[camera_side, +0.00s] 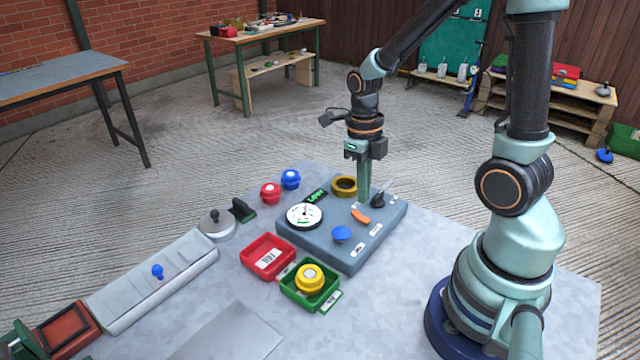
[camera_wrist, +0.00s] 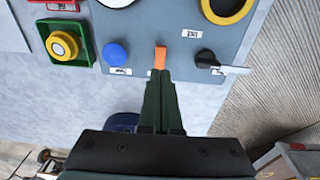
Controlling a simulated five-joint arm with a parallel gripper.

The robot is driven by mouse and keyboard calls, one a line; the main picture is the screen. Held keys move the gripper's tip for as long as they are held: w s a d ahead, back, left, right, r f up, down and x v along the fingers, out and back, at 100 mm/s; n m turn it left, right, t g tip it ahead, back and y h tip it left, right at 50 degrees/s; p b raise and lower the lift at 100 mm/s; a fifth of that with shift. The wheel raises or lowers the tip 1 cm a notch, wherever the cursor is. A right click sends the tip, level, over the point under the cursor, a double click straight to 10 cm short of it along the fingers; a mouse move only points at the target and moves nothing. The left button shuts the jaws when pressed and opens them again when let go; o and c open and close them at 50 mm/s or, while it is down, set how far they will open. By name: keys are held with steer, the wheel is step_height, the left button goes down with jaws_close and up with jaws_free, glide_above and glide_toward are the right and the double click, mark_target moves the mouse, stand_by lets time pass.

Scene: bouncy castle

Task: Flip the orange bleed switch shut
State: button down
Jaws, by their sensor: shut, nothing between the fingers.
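The orange bleed switch (camera_side: 360,215) is a small lever on the grey-blue control panel (camera_side: 320,256), between a blue knob (camera_side: 341,234) and a black lever (camera_side: 378,200). In the wrist view the orange switch (camera_wrist: 160,57) stands just beyond my fingertips. My gripper (camera_side: 364,198) is shut and empty, pointing down over the panel just behind the switch in the side view. In the wrist view my gripper (camera_wrist: 160,76) overlaps the near end of the switch. I cannot tell whether they touch.
The panel also carries a round gauge (camera_side: 304,215), a green display (camera_side: 315,196) and a yellow ring (camera_side: 344,186). A red tray (camera_side: 250,262) and a green tray (camera_side: 323,306) with a yellow knob (camera_side: 310,277) sit beside it. Red (camera_side: 270,193) and blue (camera_side: 291,179) knobs stand behind.

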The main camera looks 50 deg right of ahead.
mark_target(360, 216)
steer(key=shift+w+f, duration=0.45)
steer(key=shift+f, duration=0.3)
steer(key=shift+w+f, duration=0.4)
steer(key=shift+f, duration=0.35)
steer(key=shift+w+f+g, duration=0.25)
steer(key=shift+g, duration=0.15)
steer(key=shift+w+f+g, duration=0.2)
steer(key=shift+f+g, duration=0.1)
steer(key=shift+g, duration=0.1)
steer(key=shift+s+r, duration=0.1)
steer(key=shift+s, duration=0.05)
steer(key=shift+s+r, duration=0.2)
steer(key=shift+s, duration=0.4)
